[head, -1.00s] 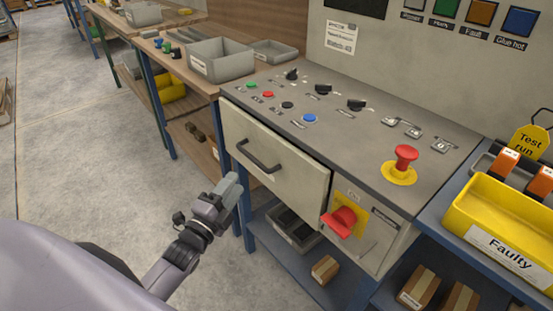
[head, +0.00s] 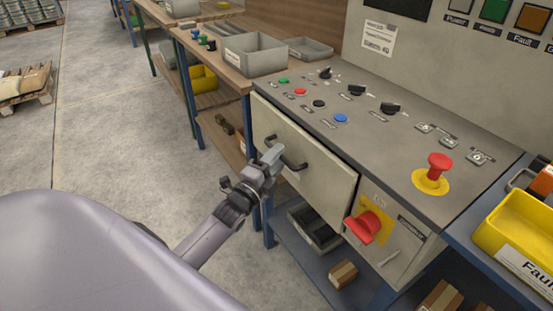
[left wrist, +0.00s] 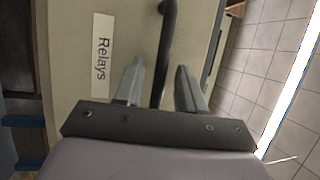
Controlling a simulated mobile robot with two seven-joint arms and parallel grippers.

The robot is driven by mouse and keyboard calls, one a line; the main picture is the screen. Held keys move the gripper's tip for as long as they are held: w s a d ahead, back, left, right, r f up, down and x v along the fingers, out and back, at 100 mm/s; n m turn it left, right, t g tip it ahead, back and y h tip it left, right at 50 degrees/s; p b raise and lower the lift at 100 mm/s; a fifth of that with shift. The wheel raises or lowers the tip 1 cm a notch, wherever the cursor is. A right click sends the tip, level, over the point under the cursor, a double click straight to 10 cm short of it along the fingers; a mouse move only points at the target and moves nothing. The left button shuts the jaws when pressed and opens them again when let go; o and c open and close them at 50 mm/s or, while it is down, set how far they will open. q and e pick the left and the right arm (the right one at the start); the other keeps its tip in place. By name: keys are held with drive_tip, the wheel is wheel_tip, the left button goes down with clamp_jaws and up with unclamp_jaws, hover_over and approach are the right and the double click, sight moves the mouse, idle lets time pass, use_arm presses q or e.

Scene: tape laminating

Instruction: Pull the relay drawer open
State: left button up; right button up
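The relay drawer (head: 318,174) has a pale front and a dark bar handle (head: 291,164), under the grey control panel. In the left wrist view, its label "Relays" (left wrist: 102,48) and the handle (left wrist: 167,40) show. My left gripper (head: 272,158) is at the handle in the head view. In the left wrist view, the left gripper (left wrist: 160,85) is open, with one finger on each side of the handle bar and gaps between bar and fingers. How far the fingers reach past the bar is hard to tell. My right gripper is not in view.
A red rotary switch (head: 366,226) sticks out right of the drawer. A red emergency button (head: 438,167) stands on the panel top. Below is a blue shelf (head: 300,262) with a grey bin (head: 312,228) and boxes. The floor (head: 110,150) at left is clear.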

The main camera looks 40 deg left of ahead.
use_arm(q)
clamp_jaws()
drive_tip(key=shift+s, duration=0.15)
drive_tip(key=s+a+p, duration=0.3)
drive_tip(key=s+a, duration=0.1)
drive_tip(key=s, duration=0.6)
drive_tip(key=s+a+p, duration=0.3)
drive_tip(key=s+a, duration=0.1)
drive_tip(key=s, duration=0.6)
drive_tip(key=shift+s+a, duration=0.3)
drive_tip(key=shift+s, duration=0.05)
unclamp_jaws()
